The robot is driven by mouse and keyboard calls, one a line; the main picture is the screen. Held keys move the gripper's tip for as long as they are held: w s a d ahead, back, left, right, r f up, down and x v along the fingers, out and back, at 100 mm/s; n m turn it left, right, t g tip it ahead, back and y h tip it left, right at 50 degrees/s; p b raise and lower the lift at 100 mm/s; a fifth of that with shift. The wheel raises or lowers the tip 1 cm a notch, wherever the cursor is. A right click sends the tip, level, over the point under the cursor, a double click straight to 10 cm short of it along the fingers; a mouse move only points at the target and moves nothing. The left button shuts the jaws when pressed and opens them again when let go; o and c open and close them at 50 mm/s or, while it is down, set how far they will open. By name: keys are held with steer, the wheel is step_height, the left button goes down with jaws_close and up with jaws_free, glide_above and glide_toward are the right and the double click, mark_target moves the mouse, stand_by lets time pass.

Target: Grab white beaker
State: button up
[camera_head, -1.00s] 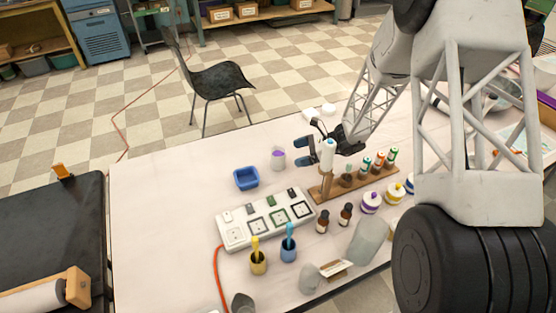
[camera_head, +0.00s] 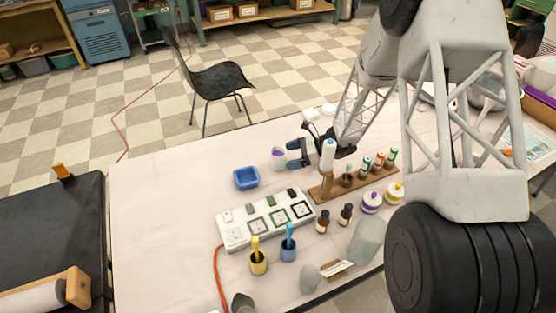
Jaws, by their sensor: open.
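The white beaker (camera_head: 277,164) stands upright on the table, with something purple showing inside it. It is right of the blue tray. Part of my gripper is hidden behind a white-and-blue bottle.
A wooden rack (camera_head: 349,182) with a white-and-blue bottle (camera_head: 327,155) and several vials stands in front of my gripper. A blue tray (camera_head: 246,178) lies left of the beaker. A white power-strip-like panel (camera_head: 240,232) is nearer. The table's left back is clear.

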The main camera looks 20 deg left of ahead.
mark_target(280, 158)
steer(key=shift+x, duration=2.4)
steer(key=shift+f, duration=0.15)
steer(key=c, duration=1.1)
steer(key=shift+o, duration=0.2)
steer(key=shift+r, duration=0.3)
step_height(280, 158, up, 9)
steer(key=shift+r, duration=0.25)
